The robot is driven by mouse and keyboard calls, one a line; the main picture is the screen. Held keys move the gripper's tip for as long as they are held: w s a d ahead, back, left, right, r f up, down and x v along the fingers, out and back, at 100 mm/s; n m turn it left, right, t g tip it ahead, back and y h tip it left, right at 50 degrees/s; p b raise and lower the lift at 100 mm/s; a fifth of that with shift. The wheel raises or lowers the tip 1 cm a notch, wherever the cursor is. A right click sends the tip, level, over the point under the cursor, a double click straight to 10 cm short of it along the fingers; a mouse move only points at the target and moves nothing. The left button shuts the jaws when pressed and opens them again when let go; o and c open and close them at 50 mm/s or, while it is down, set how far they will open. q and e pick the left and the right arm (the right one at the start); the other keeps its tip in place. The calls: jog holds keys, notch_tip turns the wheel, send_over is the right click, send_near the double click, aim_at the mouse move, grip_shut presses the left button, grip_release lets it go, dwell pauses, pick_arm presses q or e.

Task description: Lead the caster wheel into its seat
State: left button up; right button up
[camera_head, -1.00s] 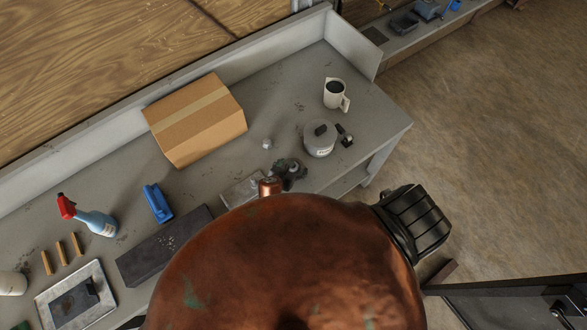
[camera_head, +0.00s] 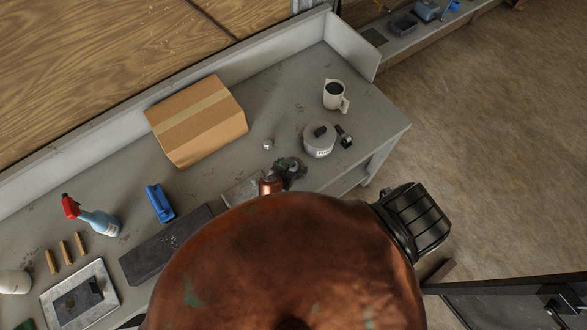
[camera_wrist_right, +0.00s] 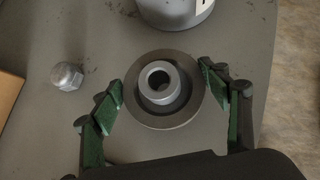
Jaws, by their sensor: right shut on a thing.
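A grey round wheel (camera_wrist_right: 136,113) with a raised, hollow hub (camera_wrist_right: 160,83) sits between the fingers of my right gripper (camera_wrist_right: 178,92) in the right wrist view; I take it to be the caster wheel. The gripper is shut on it, with green-padded fingers on its left and right sides. In the head view my right gripper (camera_head: 290,172) is small and dark over the bench, and the wheel cannot be made out there. I cannot tell a separate seat from the wheel and hub. My left gripper is not in view.
A rounded metal nut (camera_wrist_right: 67,76) and a grey lidded pot (camera_head: 319,140) stand close to the right gripper. A white mug (camera_head: 335,96), cardboard box (camera_head: 196,120), blue tool (camera_head: 159,203), dark block (camera_head: 166,246) and spray bottle (camera_head: 98,222) occupy the grey bench (camera_head: 285,85).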

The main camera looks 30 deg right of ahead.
jog(key=shift+r+p, duration=1.15)
jog(key=shift+r, duration=0.05)
jog(key=shift+r+p, duration=0.45)
jog(key=shift+r, duration=2.4)
jog(key=shift+w+a+r, duration=0.45)
jog(key=shift+a+r, duration=0.1)
jog(key=shift+a, duration=2.35)
jog(key=shift+w+a+r, duration=0.5)
jog(key=shift+a, duration=2.45)
jog(key=shift+w+a+r, duration=0.45)
jog(key=shift+a+r, duration=0.1)
jog(key=shift+a, duration=2.35)
jog(key=shift+f, duration=0.1)
